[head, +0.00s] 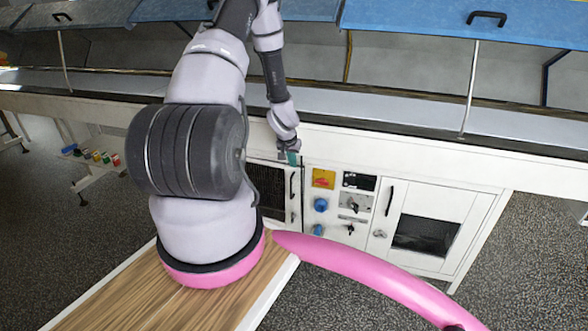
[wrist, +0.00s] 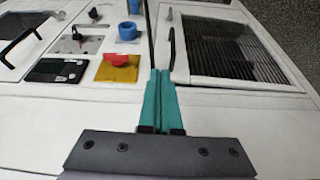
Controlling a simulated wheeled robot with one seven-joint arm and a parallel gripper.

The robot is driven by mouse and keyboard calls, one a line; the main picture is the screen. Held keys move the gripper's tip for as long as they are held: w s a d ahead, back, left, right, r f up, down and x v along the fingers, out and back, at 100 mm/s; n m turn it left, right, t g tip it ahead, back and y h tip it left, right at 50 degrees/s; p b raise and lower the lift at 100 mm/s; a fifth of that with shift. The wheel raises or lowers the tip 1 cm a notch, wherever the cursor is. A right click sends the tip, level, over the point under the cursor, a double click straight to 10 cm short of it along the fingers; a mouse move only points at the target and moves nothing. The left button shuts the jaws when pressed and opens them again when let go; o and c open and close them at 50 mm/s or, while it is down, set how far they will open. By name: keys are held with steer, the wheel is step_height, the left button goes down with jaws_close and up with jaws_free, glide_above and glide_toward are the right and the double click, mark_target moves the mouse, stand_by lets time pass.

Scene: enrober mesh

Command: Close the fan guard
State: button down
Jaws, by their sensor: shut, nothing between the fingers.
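The fan guard is a white-framed door with dark louvres (head: 268,190), low on the machine's front and partly hidden behind my arm. In the wrist view its louvred panel (wrist: 230,50) is at the upper right. Its black bar handle (wrist: 172,45) stands near the edge facing the controls, and a dark line runs along that edge like a narrow gap. How far the guard stands open is hard to tell. My gripper (head: 293,158) is near the guard's top edge. In the wrist view its green fingers (wrist: 160,72) are shut and empty, pointing toward the handle; contact cannot be told.
Beside the guard are a yellow panel with a red switch (wrist: 118,60), blue knobs (head: 320,204) and a black display (head: 359,181). A second white door (head: 450,205) with a dark window is further right. The conveyor ledge (head: 420,150) overhangs them.

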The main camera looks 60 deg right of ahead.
mark_target(299, 182)
steer(key=x, duration=1.5)
steer(key=shift+s+f, duration=0.2)
steer(key=shift+f, duration=0.2)
steer(key=shift+w+d, duration=0.15)
steer(key=shift+d, duration=0.7)
